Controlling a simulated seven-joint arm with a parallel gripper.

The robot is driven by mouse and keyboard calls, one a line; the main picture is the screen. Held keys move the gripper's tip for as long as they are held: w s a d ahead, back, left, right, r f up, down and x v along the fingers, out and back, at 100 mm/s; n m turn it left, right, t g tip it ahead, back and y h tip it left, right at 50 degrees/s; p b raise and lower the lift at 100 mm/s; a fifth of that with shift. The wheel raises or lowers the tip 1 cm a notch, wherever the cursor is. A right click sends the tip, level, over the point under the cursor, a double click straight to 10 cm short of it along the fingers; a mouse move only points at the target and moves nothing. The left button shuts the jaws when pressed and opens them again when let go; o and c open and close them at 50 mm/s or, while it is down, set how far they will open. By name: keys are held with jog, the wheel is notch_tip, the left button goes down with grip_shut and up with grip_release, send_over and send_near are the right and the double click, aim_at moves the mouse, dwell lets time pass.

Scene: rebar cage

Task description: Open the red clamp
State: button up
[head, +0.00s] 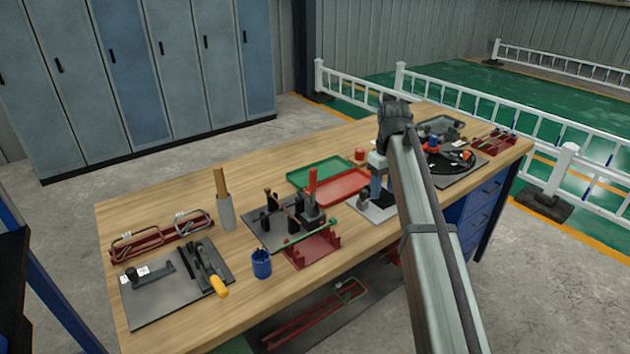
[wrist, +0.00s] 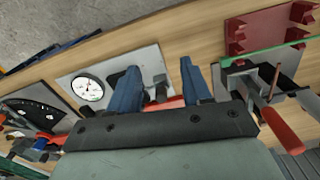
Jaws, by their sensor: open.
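The red clamp has a red handle (head: 312,180) that stands roughly upright above a dark plate near the middle of the bench. In the wrist view the red handle (wrist: 284,131) lies at the right, beside its metal clamp body (wrist: 262,98). My gripper (head: 376,187) points down over the bench, to the right of the clamp in the head view. In the wrist view its two blue fingers (wrist: 161,86) are spread apart with nothing held between them. They are apart from the red handle. The clamp's lower parts are partly hidden among dark fixtures.
A red rack (head: 312,250) with a green bar stands in front of the clamp. Red (head: 338,187) and green (head: 318,170) trays lie behind it. A dial gauge (wrist: 88,88) sits on a plate near my fingers.

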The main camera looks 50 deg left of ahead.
aim_at(313, 190)
jog(key=s+a+r+n, duration=0.1)
jog(key=s+a+r, duration=0.3)
jog(key=s+a+r+n, duration=0.1)
jog(key=s+a+r, duration=0.3)
jog(key=s+r, duration=0.1)
jog(key=s+a+r+n, duration=0.1)
jog(key=s+a+r, duration=0.3)
jog(key=s+r, duration=0.1)
jog(key=shift+a+n, duration=0.4)
jog(key=shift+s, duration=0.15)
notch_tip(313, 190, down, 14)
jog(key=shift+r, duration=0.2)
jog(key=shift+c, duration=0.4)
grip_shut()
